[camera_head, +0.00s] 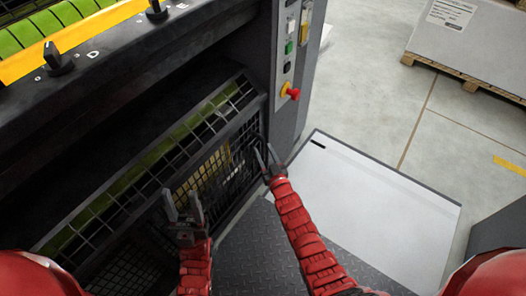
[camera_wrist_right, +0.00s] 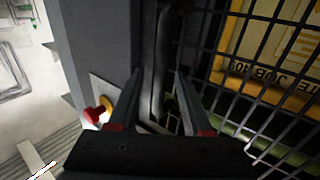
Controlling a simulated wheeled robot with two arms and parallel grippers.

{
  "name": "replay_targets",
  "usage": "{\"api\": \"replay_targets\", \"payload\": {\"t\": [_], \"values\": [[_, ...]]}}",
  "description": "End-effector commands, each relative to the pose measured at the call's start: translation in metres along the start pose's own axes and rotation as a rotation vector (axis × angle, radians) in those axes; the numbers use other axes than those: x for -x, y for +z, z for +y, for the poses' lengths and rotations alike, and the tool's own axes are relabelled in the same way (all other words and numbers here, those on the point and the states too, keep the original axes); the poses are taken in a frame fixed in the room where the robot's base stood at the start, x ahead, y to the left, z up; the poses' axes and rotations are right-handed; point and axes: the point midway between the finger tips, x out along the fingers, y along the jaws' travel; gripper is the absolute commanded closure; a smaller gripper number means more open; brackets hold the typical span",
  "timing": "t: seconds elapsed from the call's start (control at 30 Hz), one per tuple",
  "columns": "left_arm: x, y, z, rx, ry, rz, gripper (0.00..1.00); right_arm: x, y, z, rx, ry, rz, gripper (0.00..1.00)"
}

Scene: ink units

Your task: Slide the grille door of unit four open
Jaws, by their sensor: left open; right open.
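The grille door (camera_head: 196,188) is a black wire mesh in a dark frame on the front of the press unit, with a yellow panel behind it. In the right wrist view the mesh (camera_wrist_right: 264,112) fills the right side. A dark upright bar, apparently the handle (camera_wrist_right: 161,70), stands left of the mesh. My right gripper (camera_head: 266,158) is open at the right end of the door. In its wrist view the open fingers (camera_wrist_right: 158,75) lie either side of the bar; contact cannot be told. My left gripper (camera_head: 183,206) is open and empty in front of the mesh further left.
A red emergency button (camera_head: 292,92) on a yellow base sticks out of the control column (camera_head: 285,60), close to my right gripper. Dark tread plate (camera_head: 262,245) and a pale platform (camera_head: 375,205) lie below. A pallet (camera_head: 470,80) stands at the back right.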

Motion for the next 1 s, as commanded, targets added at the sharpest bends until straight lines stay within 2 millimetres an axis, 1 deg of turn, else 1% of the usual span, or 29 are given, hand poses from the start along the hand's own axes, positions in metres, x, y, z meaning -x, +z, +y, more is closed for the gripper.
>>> {"api": "replay_targets", "payload": {"t": [0.03, 0.17, 0.47, 0.5, 0.57, 0.6, 0.73, 1.0], "values": [[0.0026, 0.0005, 0.0001, 0.000, 0.000, 0.000, 0.50, -0.0051, 0.0012, -0.0002, 0.000, 0.000, 0.000, 0.50], [0.0037, 0.0006, 0.0002, 0.000, 0.000, 0.000, 0.50, -0.0110, 0.0023, -0.0002, 0.000, 0.000, -0.004, 0.50], [0.0035, 0.0006, 0.0002, 0.000, 0.000, 0.000, 0.50, -0.0128, 0.0012, -0.0001, 0.000, 0.000, -0.003, 0.50], [0.0035, 0.0006, 0.0002, 0.000, 0.000, 0.000, 0.50, -0.0128, 0.0011, -0.0001, 0.000, 0.000, -0.003, 0.58], [0.0036, 0.0007, 0.0002, 0.000, 0.000, 0.000, 0.50, -0.0127, 0.0011, -0.0001, 0.000, 0.000, -0.003, 0.68], [0.0035, 0.0006, 0.0002, 0.000, 0.000, 0.000, 0.50, -0.0127, 0.0011, -0.0001, 0.000, 0.000, -0.003, 0.76], [0.0036, 0.0006, 0.0002, 0.000, 0.000, 0.000, 0.50, -0.0127, 0.0010, 0.0000, 0.000, 0.000, -0.002, 0.99], [0.0036, 0.0006, 0.0002, 0.000, 0.000, 0.000, 0.50, -0.0127, 0.0009, 0.0002, 0.000, 0.000, -0.002, 1.00]]}}
